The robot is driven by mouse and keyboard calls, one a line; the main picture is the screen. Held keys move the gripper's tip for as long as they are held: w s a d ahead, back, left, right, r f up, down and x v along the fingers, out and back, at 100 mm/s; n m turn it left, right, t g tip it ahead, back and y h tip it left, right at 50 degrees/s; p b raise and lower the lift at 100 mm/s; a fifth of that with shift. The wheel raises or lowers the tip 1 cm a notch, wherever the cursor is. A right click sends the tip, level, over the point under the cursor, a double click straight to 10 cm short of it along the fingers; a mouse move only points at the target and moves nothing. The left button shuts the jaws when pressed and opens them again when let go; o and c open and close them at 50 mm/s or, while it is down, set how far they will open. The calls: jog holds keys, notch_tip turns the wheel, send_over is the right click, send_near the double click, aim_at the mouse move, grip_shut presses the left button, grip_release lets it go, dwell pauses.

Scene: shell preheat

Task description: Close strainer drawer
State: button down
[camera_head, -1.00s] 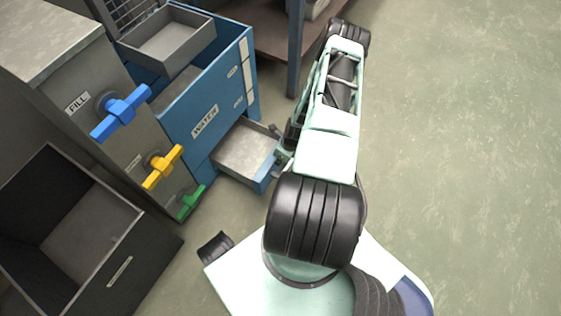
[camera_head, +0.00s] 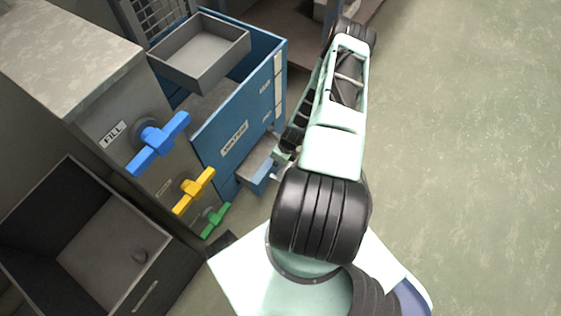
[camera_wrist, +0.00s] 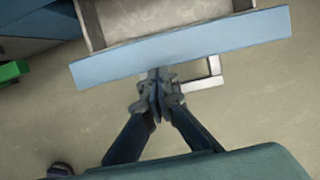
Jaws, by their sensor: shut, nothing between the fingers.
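A low drawer (camera_head: 255,172) stands partly out of the blue cabinet marked WATER (camera_head: 245,110). I take it as the strainer drawer; no label on it is readable. In the wrist view, its pale blue front panel (camera_wrist: 185,45) crosses the top, with a bracket-shaped metal handle (camera_wrist: 212,78) on it. In the head view, my gripper (camera_head: 282,157) is at the drawer's right end, partly hidden by my arm.
A grey panel (camera_head: 95,75) at left carries blue (camera_head: 160,142), yellow (camera_head: 194,190) and green (camera_head: 214,220) valve handles. A dark open bin (camera_head: 150,285) stands below it. Clear floor (camera_head: 460,150) lies at right.

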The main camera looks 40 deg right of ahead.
aim_at(268, 160)
jog(key=shift+w+a+b, duration=0.1)
jog(key=shift+w+a, duration=0.2)
jog(key=shift+w, duration=0.4)
jog(key=shift+w+a+b, duration=0.15)
jog(key=shift+w+a, duration=0.15)
jog(key=shift+w, duration=0.35)
jog(key=shift+w+a+b, duration=0.1)
jog(key=shift+w+a, duration=0.2)
jog(key=shift+w, duration=0.4)
